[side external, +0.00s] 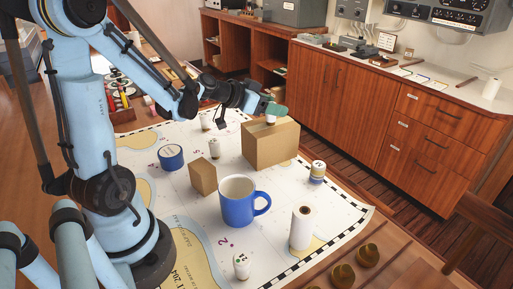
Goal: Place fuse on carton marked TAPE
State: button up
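A large brown carton (262,150) stands on the chart table, and a smaller brown carton (202,180) stands to its left. I cannot read a TAPE mark on either. My gripper (271,113) is low over the top of the large carton, with a green part at its end. A small white piece (271,120), possibly a fuse, shows just under it at the carton top. I cannot tell whether it is gripped or resting. Small white cylinders that look like fuses stand at the front (241,267), right (318,168) and behind the small carton (215,149).
A blue mug (237,209) stands mid-table, with a white paper roll (301,229) to its right and a blue roll (171,157) to its left. A chart (185,205) covers the table. Wooden cabinets (350,105) stand behind.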

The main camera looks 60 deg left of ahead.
jog(key=shift+r, duration=0.1)
jog(key=shift+s+r, duration=0.15)
jog(key=shift+s, duration=0.05)
jog(key=v, duration=1.1)
jog(key=s+d+f+g, duration=0.1)
jog(key=d+f+g, duration=0.1)
jog(key=d, duration=0.5)
jog(key=s+d+f+n+g+y, duration=0.1)
jog(key=s+d+f+g, duration=0.1)
jog(key=d, duration=0.6)
jog(key=shift+s+f+g, duration=0.15)
jog(key=shift+f+g, duration=0.5)
jog(key=shift+g, duration=0.15)
jog(key=shift+o, duration=0.3)
